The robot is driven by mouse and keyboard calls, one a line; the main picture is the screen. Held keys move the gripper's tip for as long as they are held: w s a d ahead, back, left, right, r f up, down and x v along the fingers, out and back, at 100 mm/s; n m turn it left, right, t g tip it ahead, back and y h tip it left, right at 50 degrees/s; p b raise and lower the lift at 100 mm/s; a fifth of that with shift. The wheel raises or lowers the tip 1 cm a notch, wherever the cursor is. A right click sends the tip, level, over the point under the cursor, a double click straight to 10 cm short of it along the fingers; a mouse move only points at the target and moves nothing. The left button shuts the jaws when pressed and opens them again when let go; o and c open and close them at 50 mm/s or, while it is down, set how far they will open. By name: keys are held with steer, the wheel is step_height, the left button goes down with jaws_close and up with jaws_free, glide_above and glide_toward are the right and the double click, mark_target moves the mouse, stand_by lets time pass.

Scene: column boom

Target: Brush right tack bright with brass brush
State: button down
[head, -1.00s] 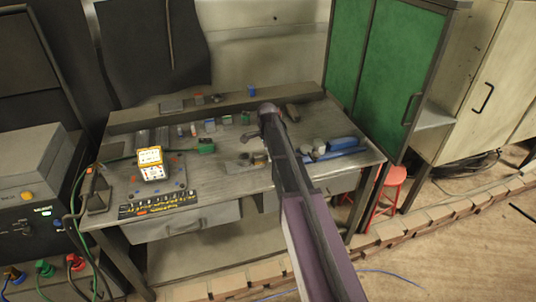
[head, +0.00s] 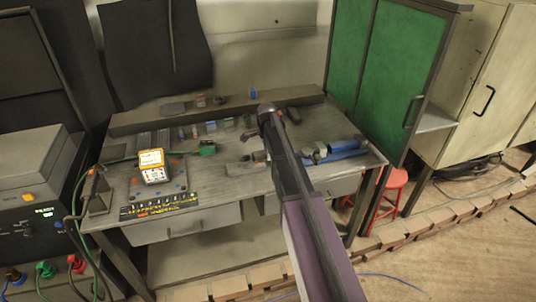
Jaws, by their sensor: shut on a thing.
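My arm reaches up from the lower right over the grey workbench (head: 215,222). Its far end bends at a dark rounded joint above the middle of the bench. My gripper (head: 247,158) shows only as a small dark shape left of the forearm, low over the bench top, partly hidden by the arm. A small tan piece (head: 260,156) shows beside it, apparently the brass brush in the shut jaws, though its bristles cannot be made out. The tacks are too small or hidden to tell apart, so I cannot tell whether the brush touches one.
A yellow-framed instrument (head: 152,163) stands on the bench's left. A green item (head: 207,149) lies mid-bench, blue items (head: 345,147) on the right. A green cabinet (head: 392,65) stands behind right, a red stool (head: 392,188) beside the bench. A dark machine (head: 40,190) stands at left.

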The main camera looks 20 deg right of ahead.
steer(key=shift+s, duration=0.1)
steer(key=shift+s, duration=0.4)
steer(key=shift+r, duration=0.15)
stand_by(0.4)
steer(key=shift+d+r+p, duration=0.35)
steer(key=shift+r+p, duration=0.6)
steer(key=shift+p, duration=0.1)
steer(key=shift+d+r+p, duration=0.3)
steer(key=shift+r+p, duration=0.7)
steer(key=shift+d+r+p, duration=0.35)
steer(key=shift+r+p, duration=0.6)
steer(key=shift+p, duration=0.1)
